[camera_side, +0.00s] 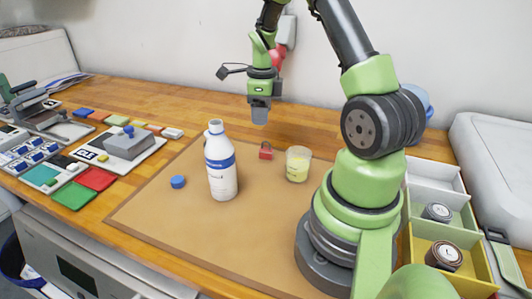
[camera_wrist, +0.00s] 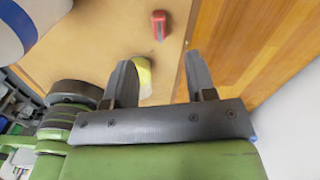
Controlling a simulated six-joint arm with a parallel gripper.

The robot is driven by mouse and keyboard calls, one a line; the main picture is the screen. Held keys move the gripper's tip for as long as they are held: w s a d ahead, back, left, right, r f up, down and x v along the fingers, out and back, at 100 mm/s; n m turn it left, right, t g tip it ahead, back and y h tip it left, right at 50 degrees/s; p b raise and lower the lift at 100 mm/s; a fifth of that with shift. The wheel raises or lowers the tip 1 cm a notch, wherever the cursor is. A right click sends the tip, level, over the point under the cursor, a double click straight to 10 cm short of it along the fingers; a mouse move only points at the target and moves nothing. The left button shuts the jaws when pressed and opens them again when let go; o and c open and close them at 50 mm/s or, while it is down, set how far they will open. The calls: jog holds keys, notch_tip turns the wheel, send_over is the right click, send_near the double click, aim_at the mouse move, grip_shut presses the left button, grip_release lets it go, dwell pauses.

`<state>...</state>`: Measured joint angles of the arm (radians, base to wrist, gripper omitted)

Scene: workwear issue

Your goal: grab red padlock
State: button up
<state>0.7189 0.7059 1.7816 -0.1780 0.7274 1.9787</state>
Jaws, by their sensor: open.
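The red padlock (camera_side: 265,154) lies on the tan mat (camera_side: 190,227), between the white bottle and the cup with yellow contents. In the wrist view the padlock (camera_wrist: 159,24) is near the top edge, beyond the fingertips and roughly in line with the gap between them. My gripper (camera_side: 260,116) is raised above the mat, with clear air between it and the padlock. In the wrist view my gripper (camera_wrist: 160,70) has its two fingers wide apart and nothing between them except the view of the cup and mat below.
The white bottle (camera_side: 221,172) with a blue band stands left of the padlock. The cup (camera_side: 298,165) stands to its right. A blue cap (camera_side: 178,182) lies left of the bottle. Boxes with round objects (camera_side: 437,212) are at the right. The mat's front is clear.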

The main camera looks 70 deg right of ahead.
jog(key=m, duration=0.1)
send_over(267, 149)
jog(key=f, duration=0.6)
jog(key=shift+w+d, duration=0.3)
jog(key=shift+d, duration=0.05)
jog(key=f, duration=0.4)
jog(key=shift+s+a+f, duration=0.35)
jog(key=shift+s+f, duration=0.05)
jog(key=shift+f, duration=0.45)
grip_shut()
